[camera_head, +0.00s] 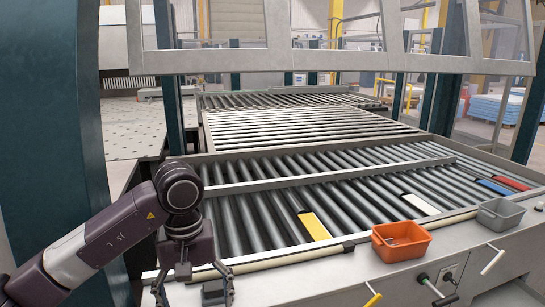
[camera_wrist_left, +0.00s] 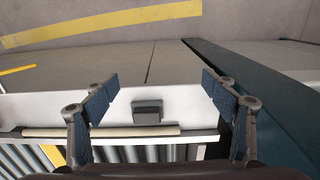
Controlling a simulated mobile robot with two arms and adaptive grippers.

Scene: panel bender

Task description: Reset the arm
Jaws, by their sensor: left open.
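My left arm comes in from the left in the head view, and its gripper (camera_head: 193,285) hangs down at the front edge of the roller conveyor (camera_head: 300,185). In the left wrist view the same gripper (camera_wrist_left: 160,108) has its two fingers wide apart with nothing between them. Below the fingers are the pale front ledge (camera_wrist_left: 185,108) and a small dark grey block on it (camera_wrist_left: 148,111). The gripper appears above the ledge and apart from it. My right gripper is in neither view.
On the rollers lie a yellow plate (camera_head: 314,226), a white plate (camera_head: 419,204), a blue plate (camera_head: 494,187) and a red plate (camera_head: 511,183). An orange bin (camera_head: 401,249) and a grey bin (camera_head: 500,221) sit at the front edge. A teal post (camera_head: 85,150) stands close to my arm.

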